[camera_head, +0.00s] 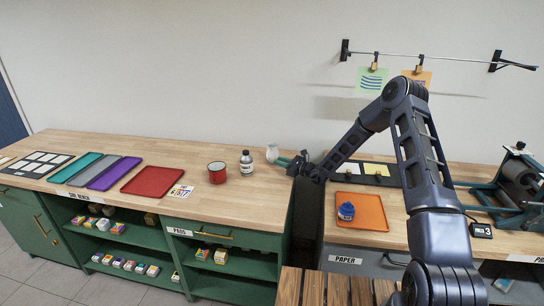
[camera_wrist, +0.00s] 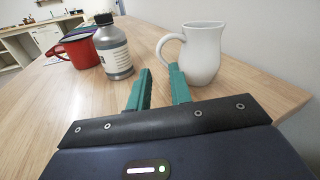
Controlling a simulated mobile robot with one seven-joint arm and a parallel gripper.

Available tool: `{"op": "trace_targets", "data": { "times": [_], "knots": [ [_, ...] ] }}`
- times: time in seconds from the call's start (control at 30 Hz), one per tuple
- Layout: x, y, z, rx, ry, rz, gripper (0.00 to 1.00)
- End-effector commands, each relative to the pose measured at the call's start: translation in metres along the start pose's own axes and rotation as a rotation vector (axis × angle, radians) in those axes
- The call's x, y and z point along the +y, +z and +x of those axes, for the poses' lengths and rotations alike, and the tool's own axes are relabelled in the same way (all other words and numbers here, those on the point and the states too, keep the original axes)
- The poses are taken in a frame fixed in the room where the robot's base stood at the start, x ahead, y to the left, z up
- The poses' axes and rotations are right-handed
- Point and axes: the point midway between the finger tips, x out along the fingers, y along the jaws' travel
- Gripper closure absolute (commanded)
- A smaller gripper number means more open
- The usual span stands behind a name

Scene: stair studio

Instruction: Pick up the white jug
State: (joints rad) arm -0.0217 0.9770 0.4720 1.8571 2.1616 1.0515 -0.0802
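The white jug (camera_wrist: 204,55) stands upright on the wooden bench top in the wrist view, with its handle on the left side. In the head view the jug (camera_head: 272,152) is small, near the bench's right end. My gripper (camera_wrist: 158,75) has two green fingers, apart with nothing between them. The right fingertip is close to the jug's handle; I cannot tell whether it touches. In the head view my gripper (camera_head: 282,160) is low over the bench, just right of the jug.
A grey bottle with a black cap (camera_wrist: 114,48) stands left of the fingers, and a red mug (camera_wrist: 80,48) is beyond it. Coloured trays (camera_head: 152,180) lie further left. A gap separates this bench from the right one, which holds an orange tray (camera_head: 362,212) with a blue jar (camera_head: 346,211).

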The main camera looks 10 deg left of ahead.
Motion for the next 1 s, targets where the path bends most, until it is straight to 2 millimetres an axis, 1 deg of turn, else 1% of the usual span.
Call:
{"op": "trace_targets", "data": {
  "times": [0.3,0.47,0.73,0.83,1.0],
  "knots": [
    [0.001,0.000,0.042,-0.001,0.002,-0.001,0.79],
    [0.001,0.001,0.054,0.000,0.002,-0.001,0.79],
    [0.001,0.000,0.089,0.000,0.003,-0.002,0.79],
    [0.001,0.001,0.098,-0.001,0.002,-0.002,0.79],
    [0.001,0.001,0.102,0.000,0.002,-0.002,0.79]
  ]
}}
